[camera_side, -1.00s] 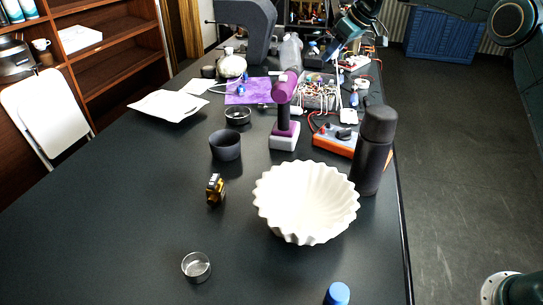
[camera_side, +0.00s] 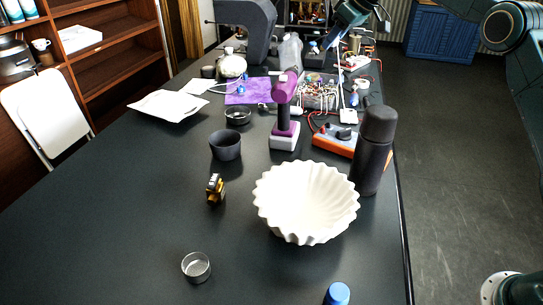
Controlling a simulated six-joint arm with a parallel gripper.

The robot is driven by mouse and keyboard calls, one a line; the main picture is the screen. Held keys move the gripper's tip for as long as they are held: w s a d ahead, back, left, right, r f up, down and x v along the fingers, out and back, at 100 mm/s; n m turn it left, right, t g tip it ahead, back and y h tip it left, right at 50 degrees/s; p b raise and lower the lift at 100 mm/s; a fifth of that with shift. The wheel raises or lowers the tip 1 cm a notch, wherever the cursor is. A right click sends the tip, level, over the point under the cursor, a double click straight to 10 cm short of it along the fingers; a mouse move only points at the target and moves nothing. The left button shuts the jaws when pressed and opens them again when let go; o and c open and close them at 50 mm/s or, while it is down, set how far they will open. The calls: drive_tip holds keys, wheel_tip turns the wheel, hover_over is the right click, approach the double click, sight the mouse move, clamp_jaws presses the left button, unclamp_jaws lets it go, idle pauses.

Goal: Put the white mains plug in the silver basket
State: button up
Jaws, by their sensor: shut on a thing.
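My gripper (camera_side: 328,43) is at the far right end of the table, above the cluttered back. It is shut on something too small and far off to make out. A thin white line (camera_side: 340,75) shows just below it; I cannot tell whether it is a cord it holds. A small white block (camera_side: 348,116) lies behind the orange meter; I cannot tell whether it is the mains plug. A small round silver basket (camera_side: 196,267) stands open at the near left of the table, far from my gripper. It looks empty.
A white fluted bowl (camera_side: 300,222) and a tall dark flask (camera_side: 373,150) stand at the right. A purple drill (camera_side: 284,110), an orange meter (camera_side: 335,140), a dark cup (camera_side: 225,146) and a yellow-black item (camera_side: 215,188) are mid-table. The left front is clear.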

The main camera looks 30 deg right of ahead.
drive_tip(key=shift+r, duration=0.75)
drive_tip(key=shift+a, duration=0.1)
drive_tip(key=a+n, duration=0.1)
drive_tip(key=a, duration=0.4)
drive_tip(key=s+a+n+y, duration=0.1)
drive_tip(key=a, duration=0.3)
drive_tip(key=s+a+n+g, duration=0.1)
drive_tip(key=a, duration=0.4)
drive_tip(key=shift+a+r, duration=0.15)
drive_tip(key=shift+a, duration=0.15)
drive_tip(key=s+a+n+g+y, duration=0.1)
drive_tip(key=s+a+n, duration=0.1)
drive_tip(key=s+a, duration=0.5)
drive_tip(key=s+a+n+g+y, duration=0.1)
drive_tip(key=s+a+n, duration=0.15)
drive_tip(key=a, duration=0.75)
drive_tip(key=s+a+n+g, duration=0.15)
drive_tip(key=s+a, duration=0.25)
drive_tip(key=a, duration=0.5)
drive_tip(key=s+a+n+g+y, duration=0.15)
drive_tip(key=s+a+n, duration=0.35)
drive_tip(key=s+a, duration=0.65)
wheel_tip(320, 180, down, 13)
drive_tip(key=s+d, duration=0.1)
drive_tip(key=shift+d+f, duration=0.2)
drive_tip(key=shift+d, duration=0.1)
drive_tip(key=shift+f+h, duration=0.2)
drive_tip(key=shift+h, duration=0.05)
